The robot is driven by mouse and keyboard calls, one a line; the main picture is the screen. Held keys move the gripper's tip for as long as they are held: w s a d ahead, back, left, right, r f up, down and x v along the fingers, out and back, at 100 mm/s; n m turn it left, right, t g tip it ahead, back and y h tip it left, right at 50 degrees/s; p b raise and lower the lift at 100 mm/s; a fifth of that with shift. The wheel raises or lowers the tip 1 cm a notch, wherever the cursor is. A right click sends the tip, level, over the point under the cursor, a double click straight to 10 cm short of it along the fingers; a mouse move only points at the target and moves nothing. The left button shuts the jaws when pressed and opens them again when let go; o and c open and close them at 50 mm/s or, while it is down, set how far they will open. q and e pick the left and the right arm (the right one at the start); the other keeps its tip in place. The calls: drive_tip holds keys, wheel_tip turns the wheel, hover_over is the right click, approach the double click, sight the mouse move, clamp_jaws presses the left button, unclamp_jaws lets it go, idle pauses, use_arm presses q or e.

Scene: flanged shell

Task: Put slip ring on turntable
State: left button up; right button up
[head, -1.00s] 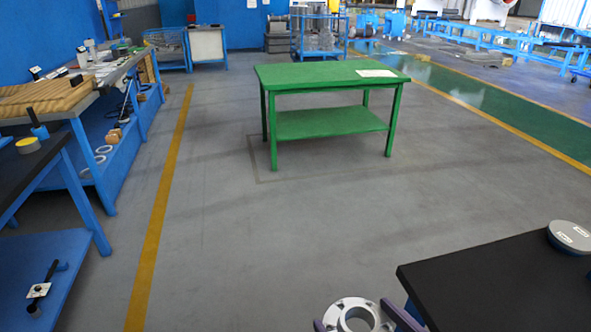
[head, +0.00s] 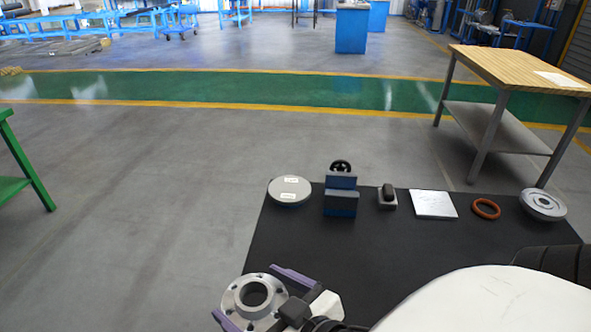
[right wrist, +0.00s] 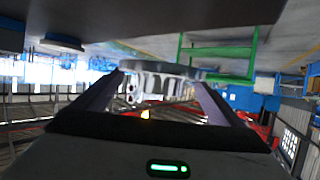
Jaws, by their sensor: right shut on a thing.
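A light grey flanged ring with bolt holes around a wide centre hole, which I take as the slip ring (head: 236,306), is held between the purple fingers of my right gripper (head: 246,291). It sits at the black table's near left edge in the head view. The right wrist view also shows the ring (right wrist: 160,83) between the two fingers. A low round grey disc with white labels, likely the turntable (head: 290,190), stands at the table's far left corner, beyond and apart from the gripper. My left gripper is not in view.
The black table (head: 330,235) has a clear middle. Along its far edge stand a blue block fixture (head: 341,203), a small grey-black part (head: 387,197), a white plate (head: 433,204), an orange ring (head: 486,209) and a stepped grey disc (head: 543,204). A wooden-topped table (head: 515,70) stands beyond.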

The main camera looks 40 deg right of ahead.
drive_tip(key=w+d, duration=0.1)
drive_tip(key=w, duration=0.1)
drive_tip(key=w+d+f, duration=0.1)
drive_tip(key=w+d, duration=0.1)
drive_tip(key=w+d+f, duration=0.1)
drive_tip(key=w+d, duration=0.1)
drive_tip(key=shift+m+h, duration=0.7)
drive_tip(key=shift+h, duration=0.1)
drive_tip(key=w+d, duration=0.2)
drive_tip(key=d, duration=0.1)
drive_tip(key=w+d, duration=0.2)
drive_tip(key=w, duration=0.1)
drive_tip(key=w+d, duration=0.2)
drive_tip(key=d, duration=0.1)
drive_tip(key=shift+w+d+r, duration=0.1)
drive_tip(key=shift+w+d, duration=0.1)
drive_tip(key=shift+d, duration=0.15)
drive_tip(key=w+d+r+h, duration=0.1)
drive_tip(key=w+d+r, duration=0.1)
drive_tip(key=w+d, duration=0.4)
wheel_tip(320, 180, up, 6)
drive_tip(key=f+m+h, duration=0.1)
drive_tip(key=m+h, duration=0.1)
hover_over(290, 189)
wheel_tip(290, 189, down, 8)
drive_tip(key=shift+w+d+f+b, duration=0.15)
drive_tip(key=shift+f+b, duration=0.05)
drive_tip(key=shift+b, duration=0.1)
